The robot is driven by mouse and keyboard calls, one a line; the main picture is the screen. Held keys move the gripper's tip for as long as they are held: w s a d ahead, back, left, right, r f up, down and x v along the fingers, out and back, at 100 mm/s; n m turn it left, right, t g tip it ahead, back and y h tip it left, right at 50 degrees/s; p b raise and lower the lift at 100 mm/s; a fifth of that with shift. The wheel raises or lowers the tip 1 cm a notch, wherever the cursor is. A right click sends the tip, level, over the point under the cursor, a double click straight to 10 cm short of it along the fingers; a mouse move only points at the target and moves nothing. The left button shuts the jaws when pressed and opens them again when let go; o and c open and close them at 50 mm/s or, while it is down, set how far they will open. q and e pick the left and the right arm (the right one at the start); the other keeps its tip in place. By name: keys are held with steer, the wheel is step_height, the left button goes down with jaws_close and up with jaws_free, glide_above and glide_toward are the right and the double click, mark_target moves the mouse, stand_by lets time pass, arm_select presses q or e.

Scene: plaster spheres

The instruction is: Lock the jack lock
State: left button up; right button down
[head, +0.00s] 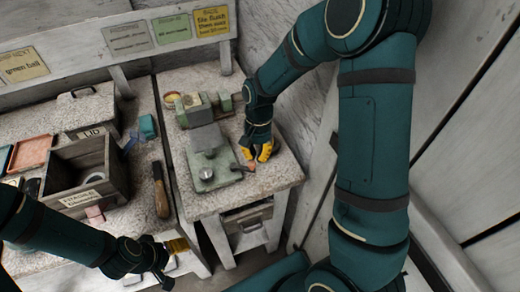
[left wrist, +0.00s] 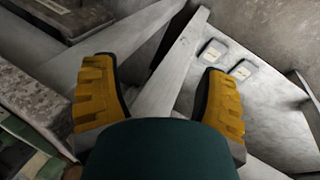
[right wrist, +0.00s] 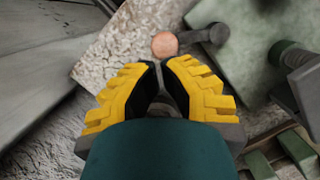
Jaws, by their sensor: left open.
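The jack (head: 208,160) is a green metal device with a grey block and a round knob on its plate, on the stone-topped stand. A short dark lever with an orange ball end (head: 249,166) sticks out at its right; the ball shows in the right wrist view (right wrist: 165,45). Which part is the lock I cannot tell for sure. My right gripper (head: 263,153) is above the stand beside the ball, its fingers nearly together, with nothing seen between them. The ball lies just beyond the fingertips. My left gripper (head: 160,262) is open and empty, low in front of the left bench; its fingers are wide apart (left wrist: 160,95).
The left bench holds a wooden box (head: 85,172), a wooden-handled tool (head: 160,190), a red tray (head: 31,152) and a lidded crate (head: 86,108). A drawer (head: 247,217) is under the stand. Walls stand close behind and to the right.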

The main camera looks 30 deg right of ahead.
steer(key=s+m, duration=0.1)
steer(key=m, duration=0.1)
steer(key=s+a+m+p, duration=0.1)
steer(key=shift+s+a+r+m+t+y, duration=0.1)
steer(key=shift+m+t+y, duration=0.2)
steer(key=shift+m, duration=0.1)
steer(key=shift+s+a+m+t+p, duration=0.15)
steer(key=shift+s+a+m+p, duration=0.2)
steer(key=shift+m, duration=0.3)
steer(key=shift+s+a+m+t+p, duration=0.2)
steer(key=shift+m+p, duration=0.2)
steer(key=shift+m, duration=0.3)
steer(key=shift+s+a+m+t+p, duration=0.15)
steer(key=shift+s+a+m+p, duration=0.2)
steer(key=shift+m, duration=0.3)
steer(key=shift+w, duration=0.1)
steer(key=shift+d, duration=0.15)
steer(key=shift+w+d, duration=0.15)
steer(key=shift+d, duration=0.15)
steer(key=w+d+r+p, duration=0.1)
steer(key=d+r+p, duration=0.2)
steer(key=r, duration=0.7)
steer(key=shift+d+r, duration=0.15)
steer(key=shift+d, duration=1)
